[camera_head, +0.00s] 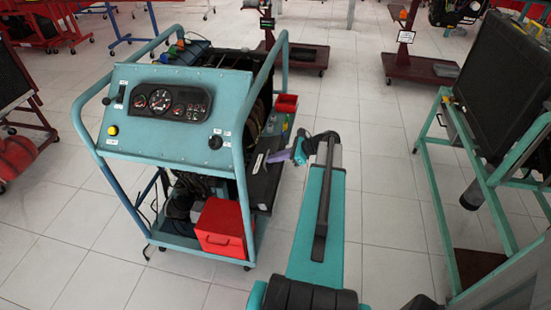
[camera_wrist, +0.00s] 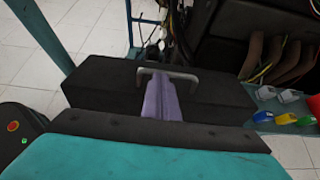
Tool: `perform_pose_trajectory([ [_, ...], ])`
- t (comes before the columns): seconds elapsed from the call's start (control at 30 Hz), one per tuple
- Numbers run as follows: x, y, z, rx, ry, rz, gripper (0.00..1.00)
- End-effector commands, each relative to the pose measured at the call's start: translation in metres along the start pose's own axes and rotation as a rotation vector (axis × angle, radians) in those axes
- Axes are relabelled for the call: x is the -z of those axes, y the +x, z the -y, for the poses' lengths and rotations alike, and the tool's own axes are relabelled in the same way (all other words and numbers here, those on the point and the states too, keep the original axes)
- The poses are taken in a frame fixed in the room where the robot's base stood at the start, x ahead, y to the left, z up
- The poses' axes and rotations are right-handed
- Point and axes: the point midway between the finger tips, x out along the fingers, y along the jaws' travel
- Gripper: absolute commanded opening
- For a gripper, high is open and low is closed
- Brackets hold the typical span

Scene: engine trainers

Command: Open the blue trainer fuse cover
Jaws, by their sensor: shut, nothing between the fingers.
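The blue trainer (camera_head: 160,140) is a teal wheeled frame with a gauge panel, at the left of the head view. A black box with a grey handle, which looks like the fuse cover (camera_head: 263,188), is on its right side. In the wrist view the black cover (camera_wrist: 100,88) spans the middle, and its grey bar handle (camera_wrist: 185,74) stands at its far edge. My gripper (camera_head: 272,157) has purple fingers, shut and empty. In the wrist view the fingertips (camera_wrist: 160,76) are at the handle; I cannot tell whether they touch it. My wrist hides the cover's near part.
A red box (camera_head: 222,228) sits on the trainer's lower shelf. Cables and hoses (camera_wrist: 275,60) are beyond the cover, with small coloured connectors (camera_wrist: 262,117) to its right. Another teal stand (camera_head: 480,190) with a black case is at right. Tiled floor (camera_head: 385,165) lies clear between.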

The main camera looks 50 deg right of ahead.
Motion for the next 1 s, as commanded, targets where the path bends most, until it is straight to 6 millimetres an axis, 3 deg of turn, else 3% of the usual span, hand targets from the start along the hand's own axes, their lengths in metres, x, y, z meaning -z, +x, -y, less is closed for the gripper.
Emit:
perform_pose_trajectory([
  [0.47, -0.028, 0.009, -0.001, -0.001, -0.003, -0.138, 0.0],
  [1.0, -0.067, 0.044, -0.001, 0.0, -0.006, -0.456, 0.0],
])
